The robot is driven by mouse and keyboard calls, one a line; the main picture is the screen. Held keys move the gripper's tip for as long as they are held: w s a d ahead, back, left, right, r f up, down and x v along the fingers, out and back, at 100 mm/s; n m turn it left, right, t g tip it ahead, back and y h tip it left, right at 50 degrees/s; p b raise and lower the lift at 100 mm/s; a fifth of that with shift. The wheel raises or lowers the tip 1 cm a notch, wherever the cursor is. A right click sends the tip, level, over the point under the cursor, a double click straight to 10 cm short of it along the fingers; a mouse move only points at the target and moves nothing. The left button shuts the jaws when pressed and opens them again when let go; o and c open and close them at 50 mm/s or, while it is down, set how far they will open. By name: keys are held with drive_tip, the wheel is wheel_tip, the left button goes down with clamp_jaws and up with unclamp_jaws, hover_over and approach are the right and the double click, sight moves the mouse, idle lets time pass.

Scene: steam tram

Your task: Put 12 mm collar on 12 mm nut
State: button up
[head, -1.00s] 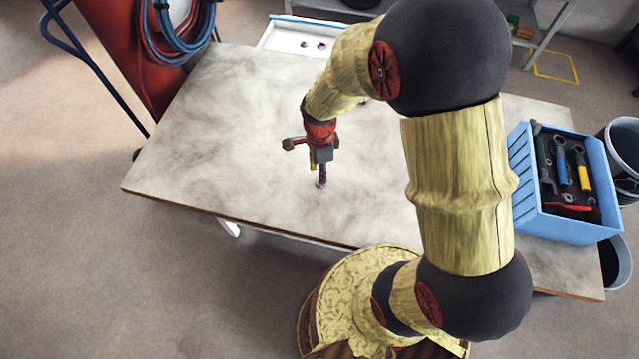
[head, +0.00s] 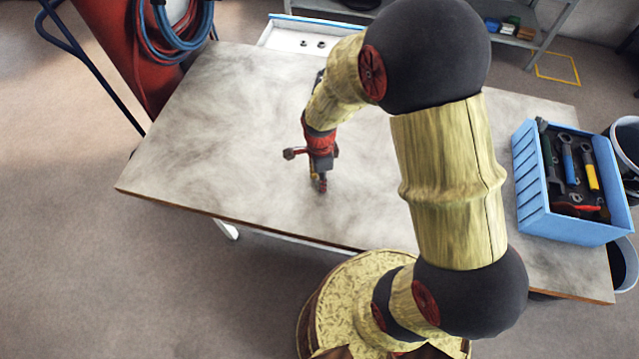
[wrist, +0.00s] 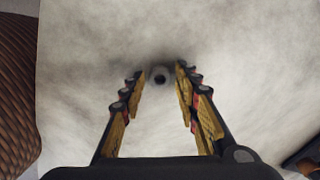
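My gripper (head: 322,186) points down at the middle of the table. In the wrist view my gripper (wrist: 160,76) has its two fingers apart, one on each side of a small grey ring-like piece (wrist: 160,75) with a dark centre. The piece sits on the table with a gap to each finger. It may be the 12 mm collar, but its size and kind cannot be read. Two small dark round pieces (head: 303,43) (head: 321,44) lie in the white tray at the table's far edge. I cannot tell whether either is the 12 mm nut.
The pale worktop (head: 220,130) is mostly clear. A blue crate of tools (head: 580,230) stands at the right end. The white, blue-edged tray (head: 280,38) is beyond the far edge. A red panel with coiled hoses (head: 120,50) stands at the back left.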

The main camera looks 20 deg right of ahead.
idle(0.9)
drive_tip(key=c, duration=0.8)
clamp_jaws()
drive_tip(key=shift+r+p, duration=0.2)
drive_tip(key=shift+p, duration=0.15)
drive_tip(key=shift+r+p, duration=0.3)
drive_tip(key=shift+r, duration=0.05)
drive_tip(key=shift+r+p, duration=0.4)
drive_tip(key=shift+r, duration=0.15)
wheel_tip(320, 180, up, 5)
drive_tip(key=p, duration=0.3)
drive_tip(key=shift+p, duration=0.4)
drive_tip(key=shift+w+f, duration=0.1)
